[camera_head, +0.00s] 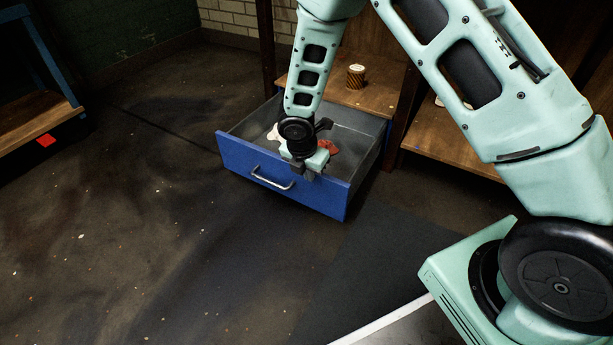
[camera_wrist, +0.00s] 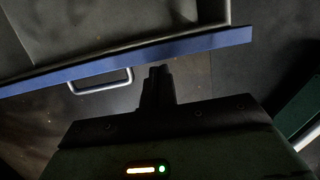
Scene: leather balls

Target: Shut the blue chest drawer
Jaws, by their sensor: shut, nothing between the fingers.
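The blue-fronted drawer (camera_head: 237,160) stands pulled out from under a wooden shelf in the head view, its grey inside showing. A metal bar handle (camera_head: 272,180) is on its front. In the wrist view the blue front edge (camera_wrist: 200,45) crosses the picture, with the handle (camera_wrist: 100,82) to the left of the fingers. My gripper (camera_head: 307,174) is shut and empty. It is at the blue front, to the right of the handle; I cannot tell whether it touches. Something white (camera_head: 273,133) and something reddish-brown (camera_head: 328,147) lie in the drawer, partly hidden by my arm.
A small brown and white can (camera_head: 355,77) stands on the wooden shelf (camera_head: 375,100) behind the drawer. Another shelf unit (camera_head: 35,120) with a red patch stands at the far left. The floor in front and left of the drawer is clear apart from specks.

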